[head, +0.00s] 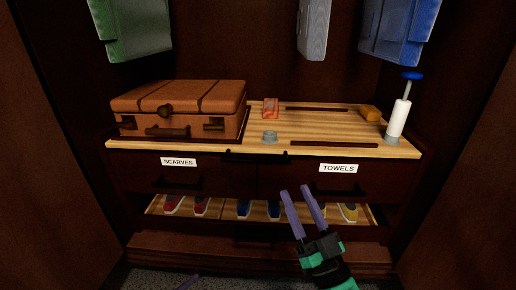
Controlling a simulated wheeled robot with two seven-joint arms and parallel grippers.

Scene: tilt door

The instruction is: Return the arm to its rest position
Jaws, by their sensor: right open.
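My right gripper (295,190) is in the lower middle of the head view, with a black and green wrist and two long purple fingers. The fingers are apart, with nothing visible between them. They point up and away, in front of the towels drawer (300,180) and the shoe shelf as seen here. I cannot tell whether they touch anything.
A brown suitcase (180,105) rests on the wooden shelf (330,128), with a white roll on a blue-topped holder (398,118) at right. The scarves drawer (140,172) is at left. Shoes (244,209) line the shelf below. Clothes (400,30) hang above. Dark side panels (40,180) flank the wardrobe.

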